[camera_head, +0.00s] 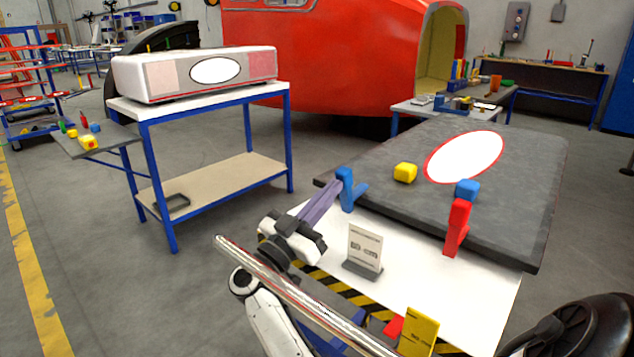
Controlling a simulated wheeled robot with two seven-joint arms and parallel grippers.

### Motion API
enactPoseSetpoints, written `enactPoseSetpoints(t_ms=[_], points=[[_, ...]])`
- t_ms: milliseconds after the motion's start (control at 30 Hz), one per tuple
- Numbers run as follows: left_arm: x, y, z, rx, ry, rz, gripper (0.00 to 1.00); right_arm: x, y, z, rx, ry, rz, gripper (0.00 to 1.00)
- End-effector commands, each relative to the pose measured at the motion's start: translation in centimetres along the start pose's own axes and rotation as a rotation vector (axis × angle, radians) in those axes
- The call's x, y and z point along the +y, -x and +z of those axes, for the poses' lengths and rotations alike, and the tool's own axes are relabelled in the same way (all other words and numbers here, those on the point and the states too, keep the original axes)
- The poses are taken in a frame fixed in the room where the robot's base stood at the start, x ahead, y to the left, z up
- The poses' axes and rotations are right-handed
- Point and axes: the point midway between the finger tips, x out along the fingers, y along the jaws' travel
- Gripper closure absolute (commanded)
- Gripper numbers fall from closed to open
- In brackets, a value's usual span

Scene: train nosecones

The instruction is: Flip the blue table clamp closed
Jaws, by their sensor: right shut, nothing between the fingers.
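My right gripper (333,187) has purple fingers that are shut and empty. Its fingertips are right beside the left side of the blue clamp's upright part; I cannot tell whether they touch. My left gripper is not in view.
A red clamp (457,228) stands upright on the slab's front edge. A yellow block (405,173) and a blue block (467,189) lie on the slab. A small sign (364,247) stands on the white tabletop (430,285) in front. A blue-legged workbench (213,105) is at the left.

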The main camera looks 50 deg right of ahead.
Motion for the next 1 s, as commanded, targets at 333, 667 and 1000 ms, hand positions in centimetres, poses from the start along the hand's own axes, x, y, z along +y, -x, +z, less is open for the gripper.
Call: enactPoseSetpoints(t_ms=[333,667,1000], points=[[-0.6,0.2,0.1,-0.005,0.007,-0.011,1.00,-0.2,-0.3,-0.1,-0.001,-0.002,-0.004,1.00],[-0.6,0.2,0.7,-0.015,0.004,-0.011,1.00,-0.2,1.2,0.1,-0.003,-0.002,-0.006,1.00],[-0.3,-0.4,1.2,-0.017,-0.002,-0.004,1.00,-0.2,7.7,0.1,-0.004,-0.001,-0.006,1.00]])
